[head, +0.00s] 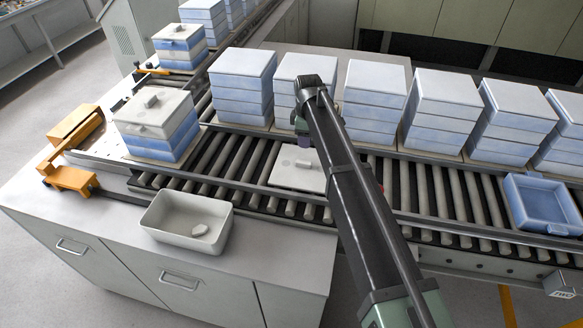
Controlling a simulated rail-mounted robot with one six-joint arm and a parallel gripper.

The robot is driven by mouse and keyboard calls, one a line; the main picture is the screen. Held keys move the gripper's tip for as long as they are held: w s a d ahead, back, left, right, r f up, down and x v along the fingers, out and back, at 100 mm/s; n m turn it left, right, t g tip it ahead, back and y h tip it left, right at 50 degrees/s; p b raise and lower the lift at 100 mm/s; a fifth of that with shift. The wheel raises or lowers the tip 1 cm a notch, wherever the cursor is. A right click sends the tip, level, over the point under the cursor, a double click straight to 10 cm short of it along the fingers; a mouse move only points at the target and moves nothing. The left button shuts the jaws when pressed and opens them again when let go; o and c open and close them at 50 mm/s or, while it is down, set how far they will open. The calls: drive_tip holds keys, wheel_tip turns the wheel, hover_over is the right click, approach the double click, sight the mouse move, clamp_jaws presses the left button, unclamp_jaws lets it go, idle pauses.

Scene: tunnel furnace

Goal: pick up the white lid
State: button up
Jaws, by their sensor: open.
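A flat white lid (296,178) lies on the roller conveyor near the picture's middle. A small grey mark or part shows on its top. My arm comes in from the lower right and covers the lid's right edge. My gripper (304,139) points down just above the far side of the lid and looks apart from it. It is open, with nothing seen between its jaws, though the fingertips are small and partly hidden.
Stacks of blue trays with white lids (240,85) stand in a row behind the conveyor. Another lidded stack (155,118) is at left, by orange pushers (70,180). A white bin (165,222) holding a small white block (210,230) stands in front. An empty blue tray (541,204) sits at right.

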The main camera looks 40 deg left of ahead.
drive_tip(key=b, duration=0.5)
hover_over(304, 161)
wheel_tip(304, 161, down, 6)
drive_tip(key=shift+s, duration=0.1)
drive_tip(key=shift+r, duration=0.1)
wheel_tip(304, 161, down, 5)
drive_tip(key=b, duration=0.5)
drive_tip(key=shift+f+b, duration=0.2)
drive_tip(key=shift+b, duration=0.1)
drive_tip(key=shift+r, duration=0.25)
clamp_jaws()
